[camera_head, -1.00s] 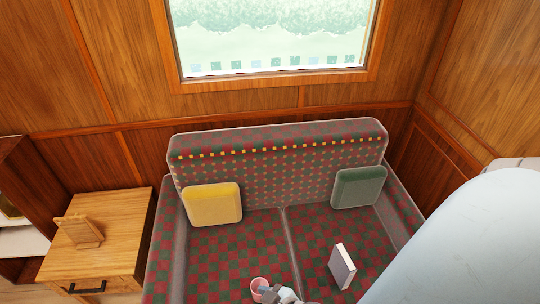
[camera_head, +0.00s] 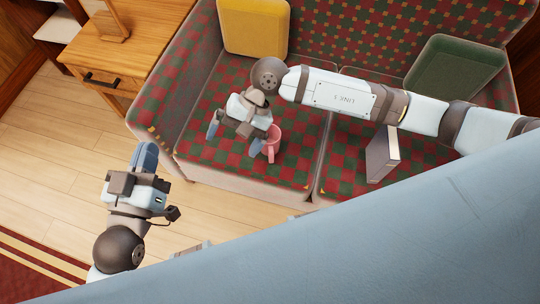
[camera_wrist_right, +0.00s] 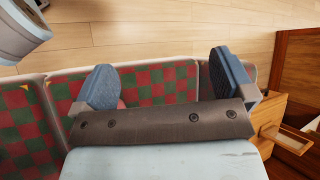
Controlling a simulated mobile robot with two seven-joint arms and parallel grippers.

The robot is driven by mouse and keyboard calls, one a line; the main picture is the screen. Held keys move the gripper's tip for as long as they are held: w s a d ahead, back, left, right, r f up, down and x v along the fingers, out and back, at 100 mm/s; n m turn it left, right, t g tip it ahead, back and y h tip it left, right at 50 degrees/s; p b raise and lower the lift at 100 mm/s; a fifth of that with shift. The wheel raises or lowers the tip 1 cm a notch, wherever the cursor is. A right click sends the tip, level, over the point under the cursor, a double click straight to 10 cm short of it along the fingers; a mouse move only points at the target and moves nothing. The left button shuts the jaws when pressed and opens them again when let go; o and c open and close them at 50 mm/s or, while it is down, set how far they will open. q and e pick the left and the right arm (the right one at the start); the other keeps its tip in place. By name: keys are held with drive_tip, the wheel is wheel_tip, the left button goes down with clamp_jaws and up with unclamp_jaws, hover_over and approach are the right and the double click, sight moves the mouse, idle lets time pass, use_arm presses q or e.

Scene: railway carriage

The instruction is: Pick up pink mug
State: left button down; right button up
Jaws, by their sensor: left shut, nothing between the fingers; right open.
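The pink mug (camera_head: 272,143) stands on the left seat of the checkered sofa, near its front edge. My right gripper (camera_head: 234,141) is open over the same seat, to the left of the mug. Its right-hand finger overlaps the mug's left side in the head view; I cannot tell whether they touch. In the right wrist view the open gripper (camera_wrist_right: 165,80) has nothing between its fingers, and only a sliver of pink (camera_wrist_right: 121,103) shows beside the left-hand finger. My left gripper (camera_head: 145,158) is shut and empty over the floor in front of the sofa.
A grey book (camera_head: 381,156) stands on the right seat, below my right arm. A yellow cushion (camera_head: 253,27) and a green cushion (camera_head: 455,68) lean on the backrest. A wooden side table (camera_head: 128,48) stands left of the sofa. The wooden floor (camera_head: 62,150) in front is clear.

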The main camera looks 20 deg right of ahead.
drive_tip(key=w+d+f+n+t+h+b, duration=0.1)
drive_tip(key=w+d+f+n+h+b, duration=0.15)
drive_tip(key=w+d+f, duration=0.2)
drive_tip(key=n+t+h+b, duration=0.3)
drive_tip(key=h+b, duration=0.1)
drive_tip(key=h, duration=0.1)
hover_over(270, 138)
drive_tip(key=s, duration=0.3)
wheel_tip(270, 138, down, 11)
drive_tip(key=f+b, duration=0.1)
drive_tip(key=f, duration=0.1)
drive_tip(key=a+f+b, duration=0.1)
drive_tip(key=f, duration=0.2)
drive_tip(key=shift+s, duration=0.15)
use_arm(q)
wheel_tip(270, 138, down, 8)
drive_tip(key=d+g+h, duration=0.1)
drive_tip(key=shift+s+r+m+g, duration=0.15)
drive_tip(key=shift+s+m+g, duration=0.15)
drive_tip(key=shift+g, duration=0.1)
use_arm(e)
drive_tip(key=shift+r, duration=0.1)
use_arm(q)
drive_tip(key=shift+d, duration=0.1)
use_arm(e)
drive_tip(key=c, duration=1.1)
drive_tip(key=shift+r, duration=0.1)
drive_tip(key=shift+c, duration=0.2)
